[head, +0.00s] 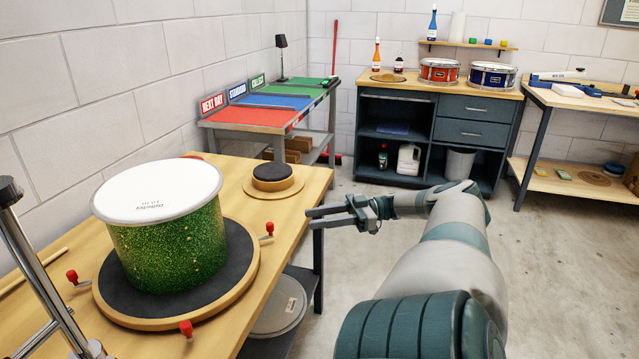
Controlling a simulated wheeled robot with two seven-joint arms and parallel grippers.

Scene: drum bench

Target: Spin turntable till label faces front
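A turntable (237,277) with a wooden rim and a dark top lies on the wooden bench at the left. Several red-knobbed handles (186,328) stick out around its rim. A green sparkly drum (170,250) with a white head (157,190) stands upright on it. Small dark print shows on the head; no label shows on the visible side of the shell, and its far side is hidden. My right gripper (310,218) is in the air to the right of the turntable, past the bench's edge, its fingers apart and empty. My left gripper is not in view.
A smaller round stand (273,185) sits at the back of the bench (222,338). A metal post (40,265) rises at the near left. A rack with coloured lanes (245,116) and a cabinet with two drums stand farther back. The floor at right is clear.

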